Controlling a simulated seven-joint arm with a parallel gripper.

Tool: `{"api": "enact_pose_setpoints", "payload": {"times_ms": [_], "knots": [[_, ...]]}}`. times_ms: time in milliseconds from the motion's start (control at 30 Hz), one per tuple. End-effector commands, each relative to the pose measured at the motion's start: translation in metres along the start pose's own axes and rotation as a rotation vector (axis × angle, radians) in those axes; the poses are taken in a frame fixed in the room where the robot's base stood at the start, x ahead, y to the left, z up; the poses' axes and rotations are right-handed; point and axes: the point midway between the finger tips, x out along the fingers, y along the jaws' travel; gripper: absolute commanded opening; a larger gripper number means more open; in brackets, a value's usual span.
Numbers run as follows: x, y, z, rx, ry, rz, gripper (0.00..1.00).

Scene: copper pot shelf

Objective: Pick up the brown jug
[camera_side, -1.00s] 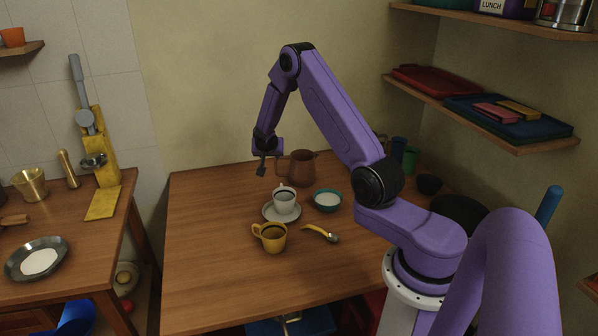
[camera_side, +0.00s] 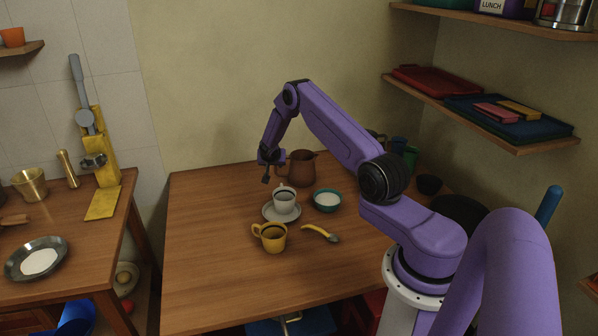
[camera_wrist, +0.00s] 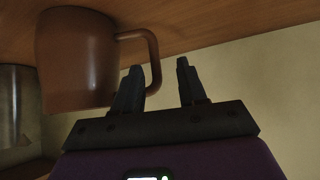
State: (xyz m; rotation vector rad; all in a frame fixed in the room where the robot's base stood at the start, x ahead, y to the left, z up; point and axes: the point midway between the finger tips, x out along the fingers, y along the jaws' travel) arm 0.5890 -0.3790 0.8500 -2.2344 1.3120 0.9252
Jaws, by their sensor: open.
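The brown jug (camera_side: 303,168) stands upright at the back of the wooden table, its handle facing left. It also shows large in the wrist view (camera_wrist: 75,60), where it looks inverted. My gripper (camera_side: 266,178) is just left of the jug, at handle height. In the wrist view my gripper (camera_wrist: 160,68) is open, and the outer bar of the handle (camera_wrist: 154,58) appears between the two fingers. The left finger overlaps the handle's opening. I cannot tell whether either finger touches it. Nothing is held.
A white cup (camera_side: 284,201) on a saucer (camera_side: 270,214) stands in front of the jug. A teal bowl (camera_side: 327,201), a yellow mug (camera_side: 270,238) and a yellow-handled spoon (camera_side: 318,232) are nearby. The table's left side (camera_side: 205,230) is clear. The wall is close behind.

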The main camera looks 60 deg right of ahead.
Motion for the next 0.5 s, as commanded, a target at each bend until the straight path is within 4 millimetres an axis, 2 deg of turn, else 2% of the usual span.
{"api": "enact_pose_setpoints", "payload": {"times_ms": [200, 500], "knots": [[0.029, 0.005, 0.001, 0.001, 0.000, 0.001, 0.41], [0.042, 0.005, 0.000, -0.001, 0.000, 0.000, 0.41]]}}
